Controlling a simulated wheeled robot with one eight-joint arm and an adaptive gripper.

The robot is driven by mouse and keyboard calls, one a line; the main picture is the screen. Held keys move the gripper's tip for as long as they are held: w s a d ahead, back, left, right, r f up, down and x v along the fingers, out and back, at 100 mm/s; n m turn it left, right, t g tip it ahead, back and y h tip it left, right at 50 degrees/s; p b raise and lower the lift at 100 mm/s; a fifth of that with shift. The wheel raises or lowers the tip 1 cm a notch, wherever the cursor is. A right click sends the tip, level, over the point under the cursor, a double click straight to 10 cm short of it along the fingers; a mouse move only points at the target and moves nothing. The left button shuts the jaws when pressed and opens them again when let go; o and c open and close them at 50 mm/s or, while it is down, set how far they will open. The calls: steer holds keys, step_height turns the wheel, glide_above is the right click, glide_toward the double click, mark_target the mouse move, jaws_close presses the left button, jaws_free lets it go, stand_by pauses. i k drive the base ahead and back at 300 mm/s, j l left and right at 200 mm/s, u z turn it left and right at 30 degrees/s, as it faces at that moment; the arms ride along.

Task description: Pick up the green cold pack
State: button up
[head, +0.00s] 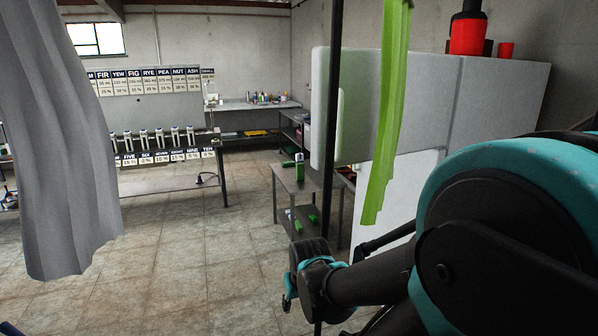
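Small green items lie on the lower shelf of a grey side table (289,176) in the middle distance. One green item (313,219) is on the right of that shelf and another green item (297,225) is nearer its left front. They are too small for me to tell which is the cold pack. A green and white bottle or carton (300,167) stands upright on the table's top. My arm reaches in from the right, well short of the table in the picture. I cannot make out gripper fingers at its end.
A green strip (388,110) and a grey curtain (58,140) hang close by, with a thin dark pole (331,120) between them. Open tiled floor (185,270) lies ahead. A labelled rack (165,155) stands left.

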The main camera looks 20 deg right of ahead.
mark_target(300, 167)
steer(key=i+l, duration=0.1)
steer(key=i, duration=1.05)
steer(key=i+l, duration=0.1)
steer(key=i, duration=1)
steer(key=i+l+z, duration=0.1)
steer(key=i+l, duration=0.15)
steer(key=i, duration=0.3)
steer(key=i+l+z, duration=0.45)
steer(key=i, duration=0.3)
